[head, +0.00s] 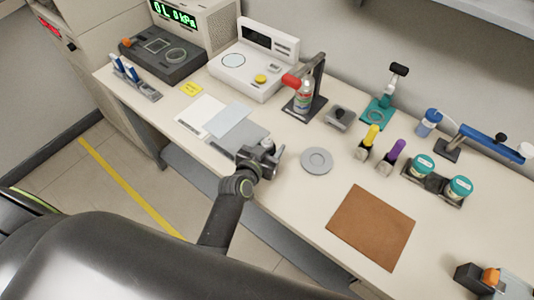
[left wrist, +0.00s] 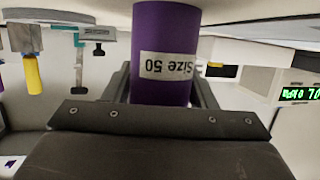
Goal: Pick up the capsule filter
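My left gripper (head: 268,155) is over the front edge of the bench, left of a grey disc. In the left wrist view a purple cylinder (left wrist: 163,35) labelled "Size 50" fills the middle, between the dark fingers (left wrist: 163,88). I cannot make this cylinder out at the gripper in the head view, and finger contact is unclear. A small blue and white canister (head: 429,122) stands at the back right of the bench. I cannot tell for sure which thing is the capsule filter. My right gripper does not show.
The grey disc (head: 317,161), a yellow-topped piece (head: 371,136) and a purple-topped piece (head: 397,150) stand to the right. Teal-lidded jars (head: 460,187) sit in a rack. A brown mat (head: 371,227) lies bare at the front.

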